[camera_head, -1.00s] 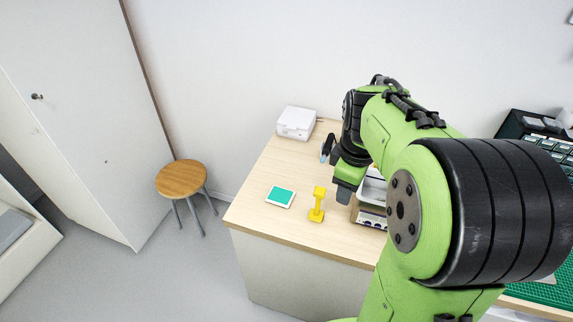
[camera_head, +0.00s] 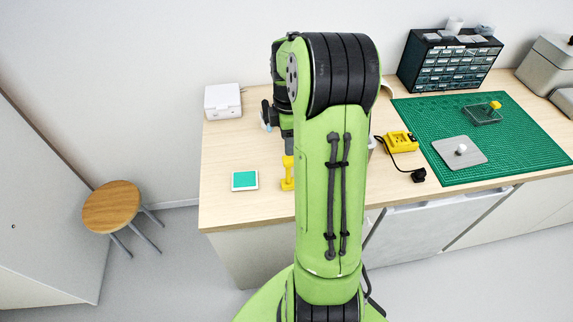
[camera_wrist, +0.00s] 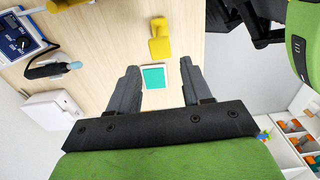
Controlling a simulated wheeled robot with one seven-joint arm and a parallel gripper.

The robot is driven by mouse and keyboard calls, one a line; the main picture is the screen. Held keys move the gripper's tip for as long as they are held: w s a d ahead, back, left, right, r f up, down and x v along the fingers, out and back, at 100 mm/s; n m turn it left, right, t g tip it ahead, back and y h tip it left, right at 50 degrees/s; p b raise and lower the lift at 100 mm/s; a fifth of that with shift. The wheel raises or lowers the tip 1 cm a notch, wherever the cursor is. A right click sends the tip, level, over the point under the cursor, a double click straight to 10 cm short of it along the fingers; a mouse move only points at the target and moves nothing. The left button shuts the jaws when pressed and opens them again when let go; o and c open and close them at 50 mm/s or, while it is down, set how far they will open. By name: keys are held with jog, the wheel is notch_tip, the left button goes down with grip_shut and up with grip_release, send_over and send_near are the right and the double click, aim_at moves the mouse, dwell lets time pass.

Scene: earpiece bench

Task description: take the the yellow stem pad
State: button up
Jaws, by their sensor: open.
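A yellow piece with a thin stem between a block top and a wider base (camera_head: 288,173) stands on the wooden bench, partly hidden by my arm in the head view. In the wrist view the yellow piece (camera_wrist: 159,40) lies beyond my fingertips, apart from them. A smaller yellow piece (camera_head: 495,105) is at the clear tray on the green mat; its shape is too small to make out. My gripper (camera_wrist: 159,66) is open and empty above the bench. In the head view a finger shows (camera_head: 289,145) just behind the stemmed yellow piece.
A white device with a teal screen (camera_head: 245,180) lies left of the stemmed piece. A white box (camera_head: 223,101) stands at the back left. A yellow unit with a cable (camera_head: 400,141), a grey plate (camera_head: 460,153) and a drawer cabinet (camera_head: 449,62) are at right.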

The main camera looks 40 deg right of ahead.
aim_at(288, 159)
notch_tip(288, 159, down, 7)
jog(key=b, duration=0.4)
jog(key=shift+r, duration=0.1)
jog(key=shift+r, duration=0.1)
